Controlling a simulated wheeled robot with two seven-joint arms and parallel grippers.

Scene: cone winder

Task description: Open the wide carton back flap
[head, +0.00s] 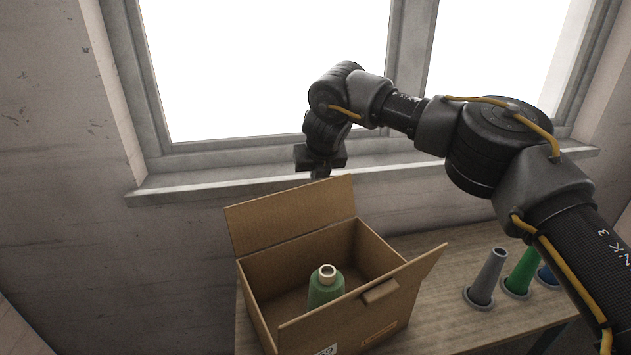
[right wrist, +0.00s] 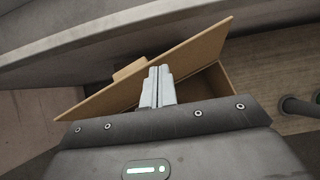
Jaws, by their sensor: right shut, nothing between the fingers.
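The wide brown carton (head: 350,325) stands on a wooden bench. Its back flap (head: 290,215) stands up from the rear edge, leaning back a little; the flap also shows in the right wrist view (right wrist: 190,52). Its front flap (head: 415,280) is raised and slopes outward, with a small tab on it. A green yarn cone (head: 326,287) stands inside. My right gripper (head: 320,174) is at the top edge of the back flap, its fingertips partly hidden. In the right wrist view its fingers (right wrist: 156,72) are shut and empty against or just over the flap; contact is unclear. My left gripper is out of view.
Grey (head: 487,277), green (head: 522,270) and blue (head: 547,276) cones stand on the bench (head: 455,325) right of the carton. A window sill (head: 225,185) and wall lie close behind the carton. My right arm reaches across above the bench.

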